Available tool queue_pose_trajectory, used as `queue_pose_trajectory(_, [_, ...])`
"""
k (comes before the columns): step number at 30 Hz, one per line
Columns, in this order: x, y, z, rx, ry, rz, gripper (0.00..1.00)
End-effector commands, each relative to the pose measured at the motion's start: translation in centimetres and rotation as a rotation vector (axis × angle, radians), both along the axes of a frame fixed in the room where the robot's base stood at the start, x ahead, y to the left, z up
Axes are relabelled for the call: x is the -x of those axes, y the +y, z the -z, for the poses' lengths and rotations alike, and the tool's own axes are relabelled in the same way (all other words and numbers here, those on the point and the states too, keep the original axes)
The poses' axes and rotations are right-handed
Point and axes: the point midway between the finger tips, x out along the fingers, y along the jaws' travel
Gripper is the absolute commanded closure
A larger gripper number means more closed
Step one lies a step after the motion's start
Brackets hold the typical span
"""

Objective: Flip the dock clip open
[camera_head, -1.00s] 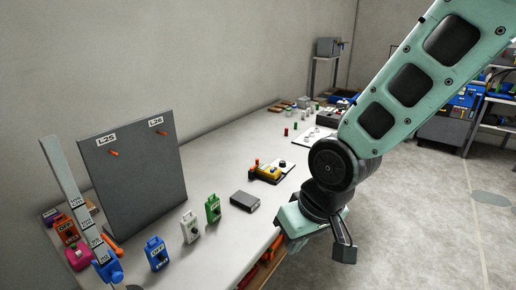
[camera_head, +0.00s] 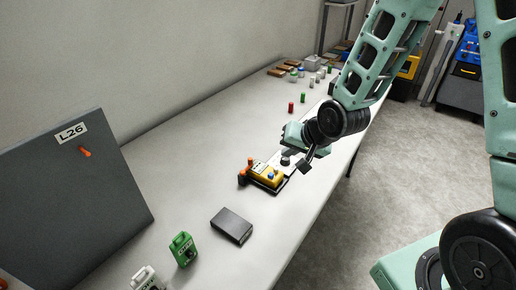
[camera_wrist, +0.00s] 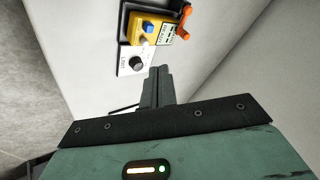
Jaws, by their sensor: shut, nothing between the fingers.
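The dock (camera_head: 284,184) lies on the long table, a dark base with a white plate and a black knob (camera_head: 285,161). A yellow device (camera_head: 267,175) with a blue button sits on it. An orange clip (camera_head: 246,168) stands at the dock's far left end in the head view. In the wrist view the yellow device (camera_wrist: 146,30) and the orange clip (camera_wrist: 184,22) show at the top, beyond my fingers. My gripper (camera_wrist: 157,72) is shut and empty, apart from the dock. In the head view my gripper (camera_head: 305,168) is beside the dock's knob end.
A dark box (camera_head: 231,226), a green device (camera_head: 182,249) and a white device (camera_head: 146,279) stand nearer on the table. A grey board (camera_head: 75,205) labelled L26 stands at left. Small red and green cylinders (camera_head: 297,103) stand farther back.

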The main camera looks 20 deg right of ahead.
Motion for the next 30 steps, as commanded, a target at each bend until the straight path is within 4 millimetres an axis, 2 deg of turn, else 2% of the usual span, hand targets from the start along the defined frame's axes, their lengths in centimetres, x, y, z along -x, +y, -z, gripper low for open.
queue_pose_trajectory(10, [-0.1,0.0,0.1,-0.002,-0.001,0.002,1.00])
queue_pose_trajectory(14, [-0.5,0.2,0.7,-0.002,0.000,0.001,1.00])
queue_pose_trajectory(30, [-5.6,2.1,8.0,-0.001,0.003,0.000,1.00])
